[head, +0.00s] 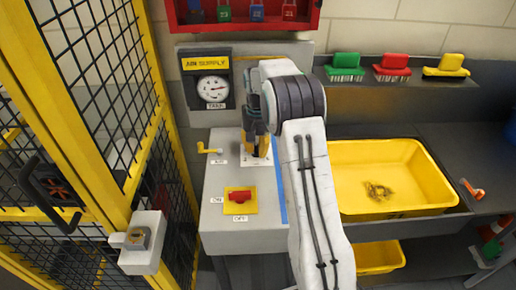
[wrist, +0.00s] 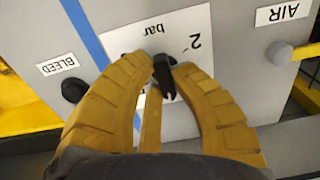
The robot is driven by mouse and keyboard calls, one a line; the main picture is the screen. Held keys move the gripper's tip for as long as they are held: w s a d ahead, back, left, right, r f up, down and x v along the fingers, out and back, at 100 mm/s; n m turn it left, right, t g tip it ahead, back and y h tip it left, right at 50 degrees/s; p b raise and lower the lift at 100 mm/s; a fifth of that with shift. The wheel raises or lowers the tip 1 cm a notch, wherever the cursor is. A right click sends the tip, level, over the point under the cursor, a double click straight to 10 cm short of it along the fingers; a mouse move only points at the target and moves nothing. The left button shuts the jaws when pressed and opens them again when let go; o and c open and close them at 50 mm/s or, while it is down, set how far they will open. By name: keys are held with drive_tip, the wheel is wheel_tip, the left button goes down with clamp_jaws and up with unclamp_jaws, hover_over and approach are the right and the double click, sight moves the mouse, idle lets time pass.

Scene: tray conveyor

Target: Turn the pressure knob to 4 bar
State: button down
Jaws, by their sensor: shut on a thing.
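The pressure knob (wrist: 163,73) is a black bar-shaped handle on a white scale plate (wrist: 128,42) in the wrist view. My gripper (wrist: 163,82) has its yellow fingers shut on the knob, one on each side. The plate's "bar" and "2" read upside down there; other scale marks are hidden by the fingers. In the head view my gripper (head: 258,146) is over the plate (head: 250,161), and the knob is hidden. The round pressure gauge (head: 213,88) is on the back panel under the "AIR SUPPLY" sign; its reading is too small to tell.
A yellow AIR lever (head: 210,150) is left of the plate. A red ON/OFF switch (head: 238,196) is below it. A black BLEED button (wrist: 74,90) lies beyond the blue stripe. A yellow mesh fence (head: 110,130) stands left, and a yellow tray (head: 350,207) right.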

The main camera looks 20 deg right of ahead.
drive_tip(key=shift+f, duration=0.1)
drive_tip(key=c, duration=1.1)
unclamp_jaws()
drive_tip(key=shift+o, duration=0.2)
wheel_tip(320, 180, up, 12)
drive_tip(key=shift+w, duration=0.1)
